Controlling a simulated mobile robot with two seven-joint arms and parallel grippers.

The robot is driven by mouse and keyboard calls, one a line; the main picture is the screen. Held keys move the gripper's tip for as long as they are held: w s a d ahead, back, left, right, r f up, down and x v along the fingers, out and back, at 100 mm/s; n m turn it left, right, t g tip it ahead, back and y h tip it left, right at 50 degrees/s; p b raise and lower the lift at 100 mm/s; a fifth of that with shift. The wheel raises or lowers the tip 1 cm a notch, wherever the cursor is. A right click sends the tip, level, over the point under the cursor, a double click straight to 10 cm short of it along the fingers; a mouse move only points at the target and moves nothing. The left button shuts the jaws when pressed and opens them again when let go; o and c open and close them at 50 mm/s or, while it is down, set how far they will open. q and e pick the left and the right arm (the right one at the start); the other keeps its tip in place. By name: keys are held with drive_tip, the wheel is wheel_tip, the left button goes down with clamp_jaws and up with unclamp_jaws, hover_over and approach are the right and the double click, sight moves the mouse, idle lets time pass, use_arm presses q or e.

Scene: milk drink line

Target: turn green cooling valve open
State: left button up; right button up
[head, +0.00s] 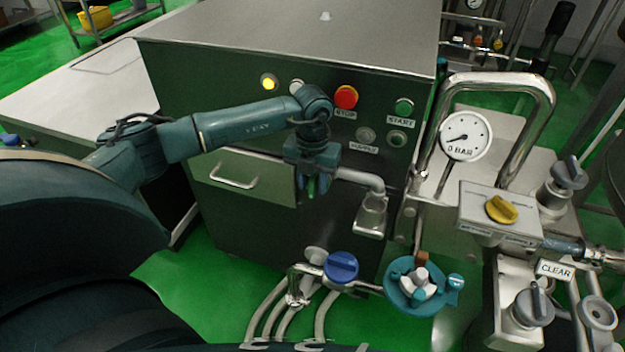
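My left gripper (313,187) points down in front of the steel cabinet, at the left end of a bent pipe with a spout. A green part (311,188), which looks like the handle of the green cooling valve, shows as a narrow strip between its fingers. The fingers stand on both sides of this strip and hide most of it. I cannot tell whether they press on it or how far the valve is turned. My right gripper is not in view.
The bent pipe (360,180) ends in a spout right of my gripper. Below are a blue knob (341,267) and a teal round fitting (415,286). A yellow knob (502,209) and a gauge (465,136) stand at right. A drawer handle (233,178) is left.

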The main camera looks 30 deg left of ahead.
sight(310, 188)
use_arm(q)
drive_tip(key=shift+c, duration=0.3)
clamp_jaws()
